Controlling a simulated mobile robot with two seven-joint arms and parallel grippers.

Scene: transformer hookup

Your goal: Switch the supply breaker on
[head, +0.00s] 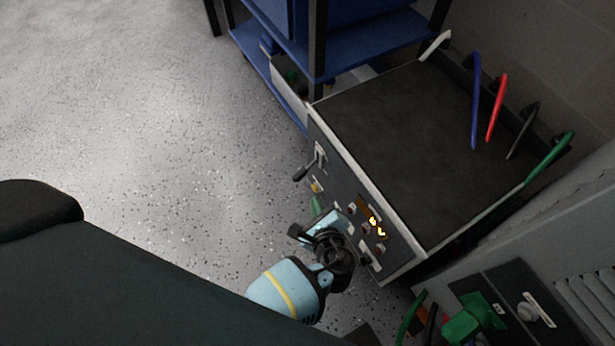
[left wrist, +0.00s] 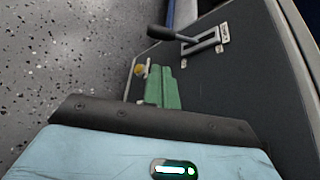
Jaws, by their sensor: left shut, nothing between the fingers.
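The supply breaker appears to be the lever switch on the dark front panel of a low cabinet. Its black handle (head: 301,173) sticks out from a pale slotted plate (head: 320,156). In the left wrist view the handle (left wrist: 165,33) points left from the plate (left wrist: 207,39), near the top. My left gripper (head: 316,204) is beside the panel, below the lever in the head view. Its green fingers (left wrist: 163,86) are together and empty, apart from the handle. A small yellow lamp or button (left wrist: 139,70) shows just beyond the fingertips. My right gripper is out of view.
Blue, red, black and green leads (head: 474,100) rise behind the cabinet's dark top (head: 420,140). A blue shelf (head: 375,45) stands behind. A grey cabinet (head: 560,240) is at right. Speckled floor (head: 180,110) is clear at left.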

